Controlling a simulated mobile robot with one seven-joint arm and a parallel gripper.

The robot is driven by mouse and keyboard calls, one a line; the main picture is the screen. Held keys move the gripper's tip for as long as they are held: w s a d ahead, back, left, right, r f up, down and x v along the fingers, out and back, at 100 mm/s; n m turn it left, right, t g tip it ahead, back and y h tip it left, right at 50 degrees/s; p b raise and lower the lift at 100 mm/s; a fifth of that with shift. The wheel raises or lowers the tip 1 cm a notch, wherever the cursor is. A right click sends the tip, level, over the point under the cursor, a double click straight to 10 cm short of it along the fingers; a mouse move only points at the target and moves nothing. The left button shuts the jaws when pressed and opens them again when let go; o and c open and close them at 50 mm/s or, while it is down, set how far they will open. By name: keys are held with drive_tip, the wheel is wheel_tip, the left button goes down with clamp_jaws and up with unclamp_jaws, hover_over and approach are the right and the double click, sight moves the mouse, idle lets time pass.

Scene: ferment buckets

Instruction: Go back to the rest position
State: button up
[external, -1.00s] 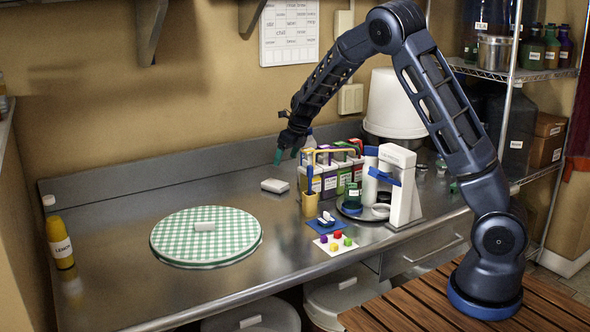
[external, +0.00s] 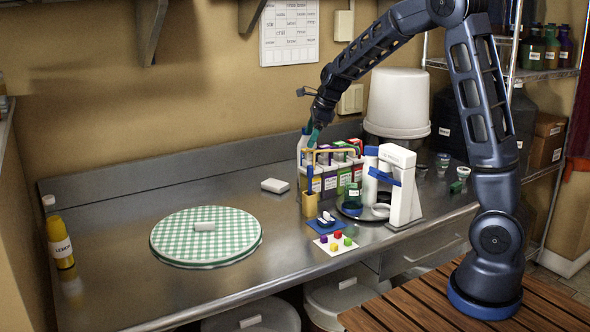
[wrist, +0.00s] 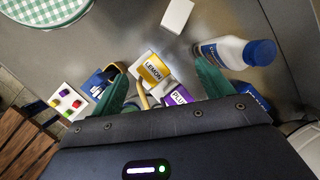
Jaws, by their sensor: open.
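My gripper (external: 309,133) is in the air above the bottle caddy, with its teal fingers pointing down. In the wrist view its two green fingers (wrist: 160,90) stand wide apart with nothing held between them. Below it, the caddy holds several cartons, among them a yellow LEMON carton (wrist: 152,68) and a purple-labelled carton (wrist: 180,96). A white bottle with a blue cap (wrist: 236,52) stands beside the right finger in the wrist view. My arm is bent and raised over the right part of the counter.
A round green checked cloth (external: 170,240) lies on the counter at left. A small white box (external: 274,186) lies behind it. A white dispenser (external: 402,190), a card with coloured cubes (external: 335,245), a white bucket (external: 398,103) and a yellow bottle (external: 60,243) also stand around. The left counter is mostly clear.

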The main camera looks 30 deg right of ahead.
drive_tip(key=s+d+r+n, duration=0.2)
drive_tip(key=s+r+n, duration=0.2)
drive_tip(key=s, duration=0.4)
drive_tip(key=s+d+r+n, duration=0.3)
drive_tip(key=s+n, duration=0.1)
drive_tip(key=s, duration=0.3)
drive_tip(key=s+d+r+n, duration=0.2)
drive_tip(key=s+r+n, duration=0.25)
drive_tip(key=s, duration=0.35)
drive_tip(key=s+d+f+n+h, duration=0.1)
drive_tip(key=s+d+n, duration=0.1)
drive_tip(key=s+n, duration=0.3)
drive_tip(key=s+d+n+h, duration=0.1)
drive_tip(key=s+n, duration=0.5)
drive_tip(key=s, duration=0.8)
drive_tip(key=shift+s+d+f+t+h, duration=0.3)
drive_tip(key=shift+d+f+t+h, duration=0.1)
drive_tip(key=shift+d, duration=0.2)
